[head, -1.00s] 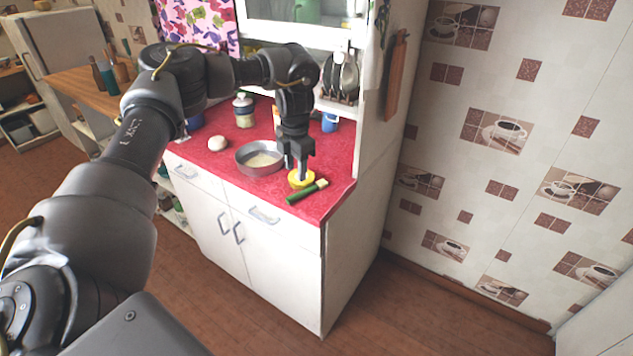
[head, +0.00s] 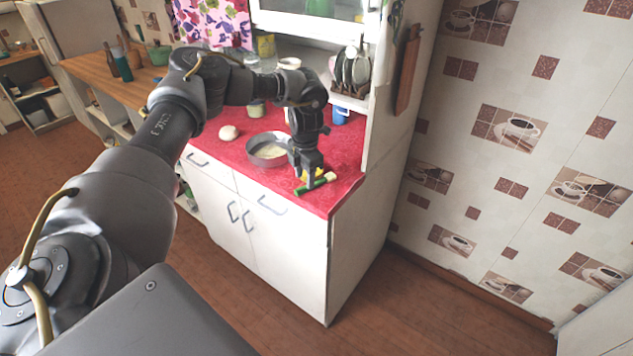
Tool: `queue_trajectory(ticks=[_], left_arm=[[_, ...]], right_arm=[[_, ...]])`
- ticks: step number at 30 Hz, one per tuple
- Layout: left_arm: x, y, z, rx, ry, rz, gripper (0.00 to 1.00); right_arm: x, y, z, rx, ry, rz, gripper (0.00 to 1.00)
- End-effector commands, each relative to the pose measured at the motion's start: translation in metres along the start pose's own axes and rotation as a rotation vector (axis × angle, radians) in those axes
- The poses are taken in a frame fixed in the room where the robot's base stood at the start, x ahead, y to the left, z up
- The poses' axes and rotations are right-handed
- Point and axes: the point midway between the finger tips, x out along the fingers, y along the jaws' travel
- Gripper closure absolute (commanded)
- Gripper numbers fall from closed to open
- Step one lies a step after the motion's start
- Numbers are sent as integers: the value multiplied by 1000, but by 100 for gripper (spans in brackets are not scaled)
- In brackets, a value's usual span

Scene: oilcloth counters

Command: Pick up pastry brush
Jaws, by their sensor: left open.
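The pastry brush (head: 321,182), with a green handle and a pale head at its right end, lies on the red counter (head: 345,168) near the front right corner. My left gripper (head: 305,179) is open and points down right at the brush. One finger overlaps the handle in the picture. I cannot tell whether the fingers straddle or touch it. A yellow object (head: 317,172) lies just behind the brush, partly hidden by the gripper. My right gripper is not in view.
A round metal pan (head: 256,158) with pale contents stands just left of the gripper. A white round item (head: 229,132) sits farther left. A blue mug (head: 341,116) and a plate rack (head: 352,82) are behind. The counter's front edge is close to the brush.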

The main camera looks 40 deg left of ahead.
Motion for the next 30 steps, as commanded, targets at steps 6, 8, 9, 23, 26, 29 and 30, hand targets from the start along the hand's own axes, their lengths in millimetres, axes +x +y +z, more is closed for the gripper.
queue_trajectory(ticks=[6, 8, 9, 23, 26, 29, 30], left_arm=[[28, 2, -1, 0, 3, 0, 57], [34, 2, -1, 0, 3, 0, 57], [35, 2, -1, 0, 2, 0, 57], [37, 2, -1, 0, 0, 0, 87], [37, 2, -1, 0, 0, 0, 100], [37, 2, -1, 0, 0, 0, 100], [37, 2, -1, 0, 0, 0, 100]], right_arm=[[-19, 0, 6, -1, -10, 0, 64], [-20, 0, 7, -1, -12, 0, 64], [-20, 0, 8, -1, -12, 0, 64], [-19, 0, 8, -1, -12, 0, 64], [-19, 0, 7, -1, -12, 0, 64], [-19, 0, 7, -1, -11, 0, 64], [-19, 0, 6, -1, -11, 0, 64]])
